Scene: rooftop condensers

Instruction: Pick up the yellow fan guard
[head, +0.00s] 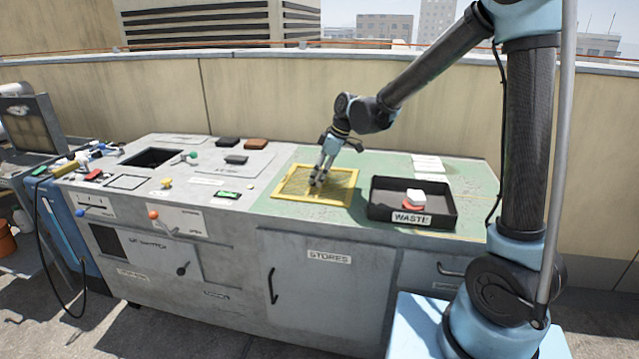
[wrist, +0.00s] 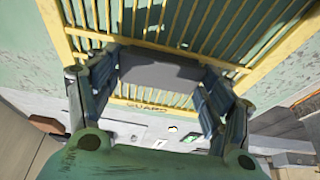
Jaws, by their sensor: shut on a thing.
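The yellow fan guard (head: 338,196) is a flat square frame with yellow bars. In the head view it lies on the green part of the bench top, left of the waste tray. It fills the upper part of the wrist view (wrist: 268,62), with the word GUARD on its near edge. My gripper (head: 316,184) points down at the middle of the guard. In the wrist view its fingers are on either side of a grey block on the guard, and the gripper is shut on it. Whether the guard is lifted off the bench cannot be told.
A black tray (head: 375,213) labelled WASTE holds white and red pieces and stands just right of the guard. White sheets (head: 428,162) lie behind it. Black and brown blocks (head: 256,144), levers and a dark square opening (head: 152,157) are to the left. A wall (head: 300,100) rises behind the bench.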

